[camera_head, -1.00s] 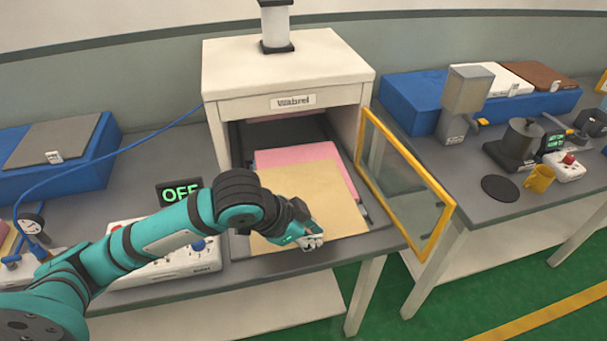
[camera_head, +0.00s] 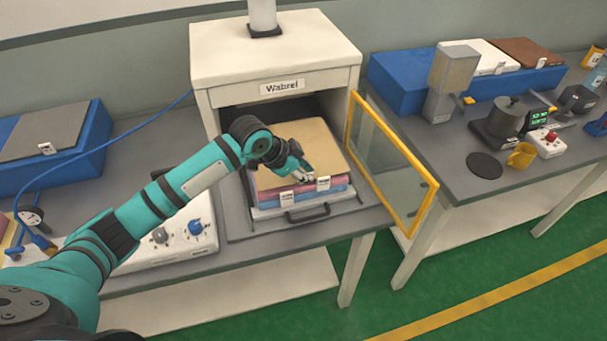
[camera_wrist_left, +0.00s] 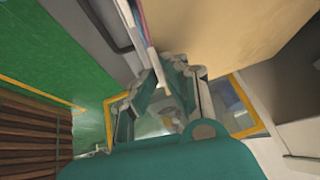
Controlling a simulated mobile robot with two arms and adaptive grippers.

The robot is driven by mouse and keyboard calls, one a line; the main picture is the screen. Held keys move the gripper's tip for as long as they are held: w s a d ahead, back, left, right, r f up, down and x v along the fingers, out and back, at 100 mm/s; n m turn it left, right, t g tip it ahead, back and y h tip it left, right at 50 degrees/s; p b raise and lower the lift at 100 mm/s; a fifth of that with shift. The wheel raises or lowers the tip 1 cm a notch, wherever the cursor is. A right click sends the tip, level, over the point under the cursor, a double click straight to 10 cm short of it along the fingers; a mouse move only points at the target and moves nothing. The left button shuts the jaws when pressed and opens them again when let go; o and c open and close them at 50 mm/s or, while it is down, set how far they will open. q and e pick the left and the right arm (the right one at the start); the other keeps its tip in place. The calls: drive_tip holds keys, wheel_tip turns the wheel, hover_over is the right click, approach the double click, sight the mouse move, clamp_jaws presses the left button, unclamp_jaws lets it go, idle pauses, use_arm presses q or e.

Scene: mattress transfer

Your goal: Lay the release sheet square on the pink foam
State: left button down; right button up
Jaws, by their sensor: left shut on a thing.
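The tan release sheet (camera_head: 309,136) lies over the stack in the open press and covers the top of the pink foam (camera_head: 266,199). Only the foam's front edge shows, above a blue layer (camera_head: 275,205). The sheet looks roughly in line with the foam; its back edge is partly shaded. My left gripper (camera_head: 305,175) is shut on the sheet near its front edge, right of the middle. In the left wrist view the sheet (camera_wrist_left: 225,35) fills the top, with thin pink and blue layers beside it. My right gripper is not in view.
The stack sits on a pulled-out tray with a dark handle (camera_head: 307,214). The white press (camera_head: 275,65) stands around the back. Its yellow-framed glass door (camera_head: 393,165) hangs open at the right. A control box (camera_head: 175,240) is at the left.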

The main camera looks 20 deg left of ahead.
use_arm(q)
drive_tip(key=shift+f, duration=0.9)
drive_tip(key=c, duration=1.4)
unclamp_jaws()
drive_tip(key=shift+c, duration=0.2)
drive_tip(key=shift+s+r, duration=0.1)
drive_tip(key=b+v, duration=0.1)
drive_tip(key=v, duration=1.1)
drive_tip(key=shift+b, duration=0.3)
